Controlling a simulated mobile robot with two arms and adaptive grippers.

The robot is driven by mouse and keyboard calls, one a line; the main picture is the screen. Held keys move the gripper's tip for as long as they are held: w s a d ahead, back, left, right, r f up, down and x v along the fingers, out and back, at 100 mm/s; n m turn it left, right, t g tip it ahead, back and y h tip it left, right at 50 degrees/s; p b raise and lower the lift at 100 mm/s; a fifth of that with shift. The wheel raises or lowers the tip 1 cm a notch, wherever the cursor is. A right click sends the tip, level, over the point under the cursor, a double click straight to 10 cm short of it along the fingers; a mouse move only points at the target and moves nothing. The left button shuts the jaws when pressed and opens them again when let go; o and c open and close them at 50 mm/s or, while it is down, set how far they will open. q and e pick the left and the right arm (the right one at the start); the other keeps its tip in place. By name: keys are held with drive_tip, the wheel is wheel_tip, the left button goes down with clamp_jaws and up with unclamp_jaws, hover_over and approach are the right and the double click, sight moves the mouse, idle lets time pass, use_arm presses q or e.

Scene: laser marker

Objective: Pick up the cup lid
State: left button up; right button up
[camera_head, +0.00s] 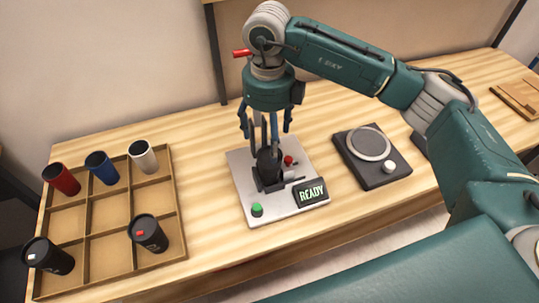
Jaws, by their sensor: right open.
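A black object (267,162), which looks like a lidded cup, stands in the dark holder of the laser marker's light plate. I cannot tell its lid apart from its body. My right gripper (266,130) is open and points down, with its fingers around or just above the top of the black object; contact cannot be made out. Two other black cups with dark tops are in the wooden tray: one (148,234) in the front right compartment and one (50,257) at the front left. My left gripper is out of view.
The divided tray (180,225) also holds a red cup (62,180), a blue cup (102,168) and a white cup (143,157) along its back row. The plate (245,190) carries a green button (257,210) and a READY display (311,192). A black device with a round disc (371,142) stands right.

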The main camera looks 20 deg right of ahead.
drive_tip(key=f, duration=0.1)
drive_tip(key=f+p, duration=0.1)
drive_tip(key=f, duration=0.1)
drive_tip(key=f+p, duration=0.1)
drive_tip(key=shift+s+d+f, duration=0.2)
drive_tip(key=shift+s+f, duration=0.1)
drive_tip(key=shift+f, duration=0.55)
drive_tip(key=c, duration=1)
